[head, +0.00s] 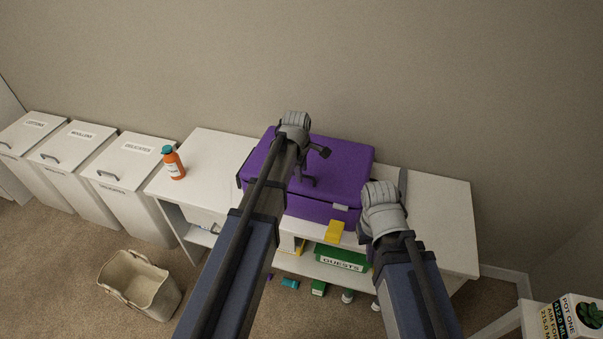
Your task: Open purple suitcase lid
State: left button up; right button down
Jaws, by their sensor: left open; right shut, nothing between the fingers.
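The purple suitcase (345,165) lies flat on the white table, with its lid down. A pale latch or tag (341,207) shows on its front edge. My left gripper (316,168) is open over the lid, its dark fingers apart with nothing between them. I cannot tell whether it touches the lid. My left arm hides part of the suitcase's left side and front. My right gripper (403,178) is shut and empty just right of the suitcase's right side, over the table.
A yellow item (335,231) is at the table's front edge. A green "GUESTS" box (341,258) sits below. White bins (130,165) and a beige basket (139,284) are left.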

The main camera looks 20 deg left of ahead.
pick_arm(q)
jog(key=shift+c, duration=0.3)
grip_shut()
dwell(1.0)
